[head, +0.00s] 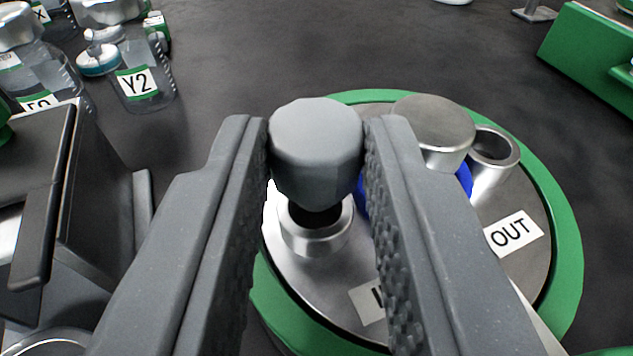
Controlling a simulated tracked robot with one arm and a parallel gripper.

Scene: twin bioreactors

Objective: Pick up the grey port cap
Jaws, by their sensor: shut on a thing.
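The grey port cap (316,150) is a faceted, rounded grey piece held between the fingertips of my gripper (317,155). My gripper is shut on it, with one finger on each side. Below and just behind the cap in the picture is an open metal port (316,235) with a dark mouth. The cap overlaps the port's far rim in this view, and I cannot tell how large the gap between them is. The port stands on a round metal lid (300,285) with a green rim (566,225).
A metal cap over a blue ring (433,128) and another open port (495,150) stand on the lid at right, near an OUT label (513,233). A Y2 bottle (140,85) and others stand at upper left. A green block (590,55) is at upper right.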

